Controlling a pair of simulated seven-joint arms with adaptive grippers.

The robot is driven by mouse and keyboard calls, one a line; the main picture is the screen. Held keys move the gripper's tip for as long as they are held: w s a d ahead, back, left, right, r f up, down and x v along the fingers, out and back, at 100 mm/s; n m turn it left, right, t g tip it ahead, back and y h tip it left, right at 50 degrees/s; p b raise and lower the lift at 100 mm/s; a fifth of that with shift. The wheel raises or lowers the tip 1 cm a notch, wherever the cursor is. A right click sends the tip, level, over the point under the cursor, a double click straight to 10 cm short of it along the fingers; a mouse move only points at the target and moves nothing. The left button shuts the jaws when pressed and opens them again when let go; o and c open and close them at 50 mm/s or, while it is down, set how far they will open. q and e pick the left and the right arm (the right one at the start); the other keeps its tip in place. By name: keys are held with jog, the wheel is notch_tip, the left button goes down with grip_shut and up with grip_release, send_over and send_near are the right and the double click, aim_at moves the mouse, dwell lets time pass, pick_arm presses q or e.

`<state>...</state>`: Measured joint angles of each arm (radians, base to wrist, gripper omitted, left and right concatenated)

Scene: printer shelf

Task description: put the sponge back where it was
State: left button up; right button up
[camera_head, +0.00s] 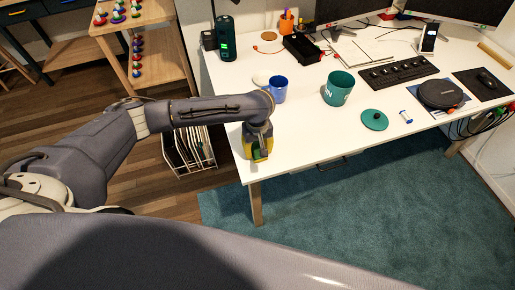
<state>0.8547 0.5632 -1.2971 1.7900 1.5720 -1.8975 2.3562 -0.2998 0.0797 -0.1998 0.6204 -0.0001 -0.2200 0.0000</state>
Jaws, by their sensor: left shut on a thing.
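My left gripper (259,151) reaches over the white desk (310,125) at its front left corner. It is shut on the sponge (248,146), a small yellow thing with a dark green part, largely hidden by the fingers. Whether the sponge touches the desk top, I cannot tell. My right gripper is not in view.
A blue cup (277,91) stands just behind my left gripper, and a green mug (338,89) is to the right. A green lid (374,120) lies near the front edge. A white rack (190,155) stands on the floor left of the desk. Bare desk lies right of the gripper.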

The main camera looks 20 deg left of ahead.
aim_at(258, 148)
pick_arm(q)
jog(key=o, duration=1.1)
notch_tip(258, 148, up, 12)
jog(key=shift+r, duration=0.15)
dwell(0.3)
